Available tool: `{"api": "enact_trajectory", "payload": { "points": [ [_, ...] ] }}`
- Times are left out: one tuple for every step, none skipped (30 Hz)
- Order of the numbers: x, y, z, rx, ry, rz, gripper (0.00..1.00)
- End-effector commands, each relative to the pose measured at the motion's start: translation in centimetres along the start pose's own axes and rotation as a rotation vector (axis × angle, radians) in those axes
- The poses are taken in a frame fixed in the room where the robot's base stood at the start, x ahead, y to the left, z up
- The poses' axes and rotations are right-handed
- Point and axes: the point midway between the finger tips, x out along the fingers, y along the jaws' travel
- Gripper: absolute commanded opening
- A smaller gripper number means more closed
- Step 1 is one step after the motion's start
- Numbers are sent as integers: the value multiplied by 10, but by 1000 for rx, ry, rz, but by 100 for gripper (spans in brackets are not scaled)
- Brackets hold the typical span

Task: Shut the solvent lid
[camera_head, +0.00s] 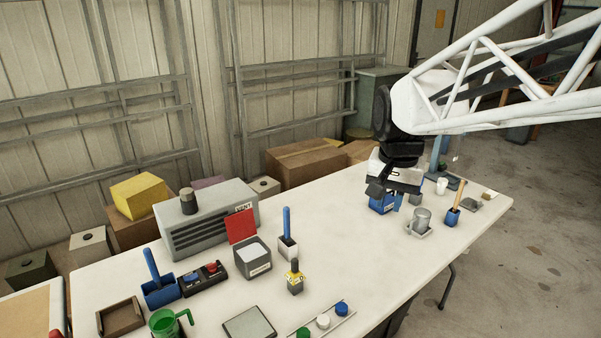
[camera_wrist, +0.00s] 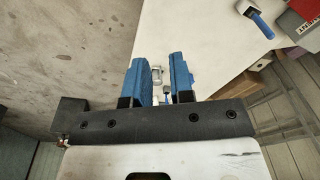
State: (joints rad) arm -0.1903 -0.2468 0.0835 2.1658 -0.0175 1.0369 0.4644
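A grey open-topped box (camera_head: 253,263) with pale contents stands on the table in the head view. Its red lid (camera_head: 241,226) stands raised at the box's back edge. In the wrist view the red lid (camera_wrist: 306,8) shows at the top right corner. My gripper (camera_head: 394,199) is over the far right part of the table, well apart from the box. In the wrist view its blue fingers (camera_wrist: 161,64) stand apart with nothing held between them.
A grey vent unit (camera_head: 205,221) is behind. A metal cup (camera_head: 422,218) stands near my gripper. The middle of the white table (camera_head: 345,245) is clear.

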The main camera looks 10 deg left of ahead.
Motion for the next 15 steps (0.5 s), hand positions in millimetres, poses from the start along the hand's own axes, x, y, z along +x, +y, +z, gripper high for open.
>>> {"api": "enact_trajectory", "payload": {
  "points": [
    [2, -11, -9, 8, -8, 3, 22],
    [2, -18, -14, 15, -12, 5, 22],
    [3, -25, -20, 26, -17, 7, 22],
    [4, -32, -25, 33, -20, 9, 22],
    [5, -38, -30, 41, -23, 10, 22],
    [6, -47, -36, 50, -28, 12, 22],
    [7, -53, -41, 58, -31, 14, 22],
    [8, -60, -45, 65, -34, 16, 22],
    [10, -68, -51, 76, -39, 19, 22],
    [11, -75, -55, 83, -42, 21, 22],
    [13, -82, -59, 90, -45, 23, 22],
    [15, -91, -65, 100, -50, 27, 22],
    [16, -98, -69, 108, -53, 29, 22],
    [18, -105, -73, 115, -56, 32, 22],
    [20, -114, -78, 125, -59, 34, 22]
  ]
}}
